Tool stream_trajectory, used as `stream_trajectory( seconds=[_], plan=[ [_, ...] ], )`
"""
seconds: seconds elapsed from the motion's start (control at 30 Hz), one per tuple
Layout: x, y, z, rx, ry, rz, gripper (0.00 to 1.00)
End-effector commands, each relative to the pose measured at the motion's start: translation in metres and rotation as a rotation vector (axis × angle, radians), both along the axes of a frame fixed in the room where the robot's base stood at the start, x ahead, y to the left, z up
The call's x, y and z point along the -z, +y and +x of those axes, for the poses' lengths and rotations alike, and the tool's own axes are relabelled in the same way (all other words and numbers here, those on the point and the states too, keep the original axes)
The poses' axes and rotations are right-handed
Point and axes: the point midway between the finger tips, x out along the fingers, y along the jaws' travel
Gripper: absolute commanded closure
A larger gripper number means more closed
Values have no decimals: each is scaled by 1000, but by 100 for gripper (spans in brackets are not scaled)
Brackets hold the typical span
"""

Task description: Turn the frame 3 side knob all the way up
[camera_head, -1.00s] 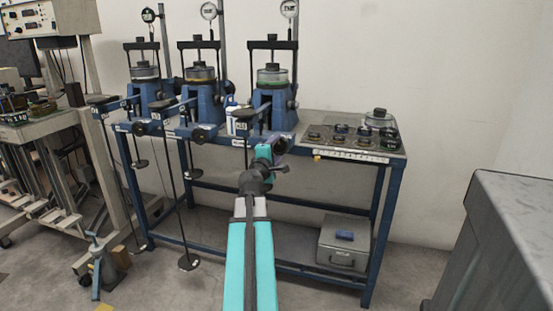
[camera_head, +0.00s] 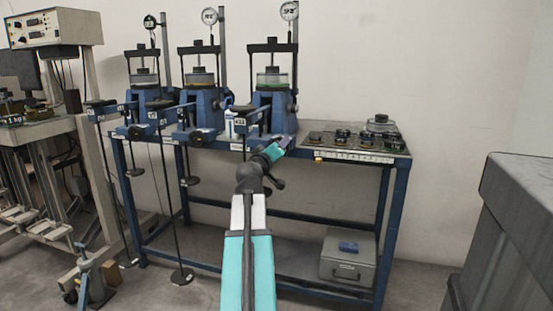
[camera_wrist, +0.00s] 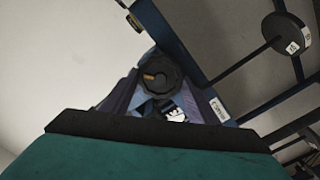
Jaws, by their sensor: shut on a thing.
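Frame 3 (camera_head: 270,100) is the rightmost of the blue lever frames on the bench, with a clear-topped cell and a dial gauge above. My gripper (camera_head: 284,143) is at the lower right of this frame, in front of the bench edge. In the wrist view, a round black knob (camera_wrist: 160,74) with a small yellow mark sits between the two fingers of my gripper (camera_wrist: 160,92), which are shut on it. The fingers hide the knob's sides. In the head view I cannot make out the gripped knob behind my gripper.
Two similar frames (camera_head: 200,100) stand to the left, with hanging rods and weights. A tray (camera_head: 318,150) of small round parts lies to the right on the bench (camera_head: 393,200). A metal box (camera_head: 347,268) sits on the lower shelf. A grey cabinet (camera_head: 520,220) is at the right.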

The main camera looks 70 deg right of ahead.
Motion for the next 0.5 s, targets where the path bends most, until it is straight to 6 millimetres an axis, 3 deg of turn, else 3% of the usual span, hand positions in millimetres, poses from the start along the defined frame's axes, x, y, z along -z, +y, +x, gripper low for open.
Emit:
stream_trajectory(
  seconds=[0.5],
  plan=[
    [2,-1,-2,3,-384,24,68]
  ],
)
